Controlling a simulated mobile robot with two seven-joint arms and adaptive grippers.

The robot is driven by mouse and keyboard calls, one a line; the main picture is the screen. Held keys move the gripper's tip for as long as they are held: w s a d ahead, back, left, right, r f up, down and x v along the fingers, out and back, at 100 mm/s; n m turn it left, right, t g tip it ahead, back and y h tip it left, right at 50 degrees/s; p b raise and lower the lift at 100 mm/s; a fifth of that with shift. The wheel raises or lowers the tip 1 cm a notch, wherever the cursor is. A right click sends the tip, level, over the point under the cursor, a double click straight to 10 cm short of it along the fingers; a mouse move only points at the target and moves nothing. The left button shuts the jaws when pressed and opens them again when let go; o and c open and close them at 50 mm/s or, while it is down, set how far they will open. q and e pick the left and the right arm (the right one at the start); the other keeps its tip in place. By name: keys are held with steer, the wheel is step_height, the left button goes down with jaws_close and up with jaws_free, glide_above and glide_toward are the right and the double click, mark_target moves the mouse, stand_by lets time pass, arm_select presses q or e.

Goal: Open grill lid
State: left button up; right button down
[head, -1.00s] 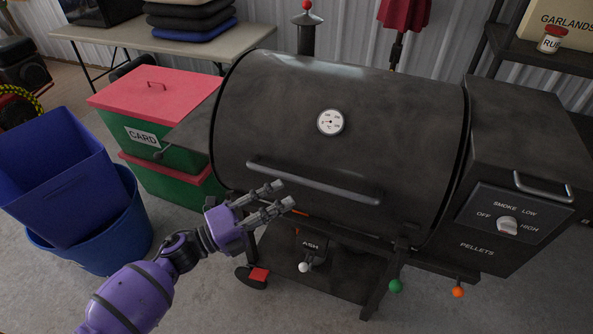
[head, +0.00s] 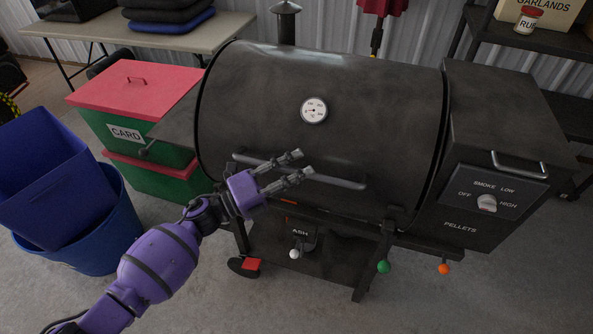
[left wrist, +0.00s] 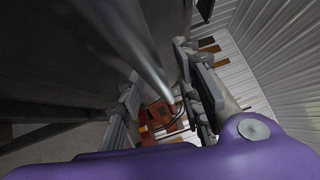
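The black grill has a rounded lid (head: 325,85), which is closed. A long grey bar handle (head: 340,181) runs across the lid's lower front. My left gripper (head: 300,163) is open in front of the handle's middle, its fingers pointing right and hiding part of the bar. In the left wrist view the handle (left wrist: 145,55) runs down into the space between the two spread fingers (left wrist: 165,100). I cannot tell whether either finger touches it. My right gripper is not in view.
A pellet hopper (head: 500,110) with a knob and small handle adjoins the grill's right side. Blue bins (head: 50,170) and red-lidded green boxes (head: 130,85) stand left. A table (head: 190,40) is behind. The floor in front is clear.

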arm_select(q)
steer(key=shift+c, duration=0.5)
jaws_close()
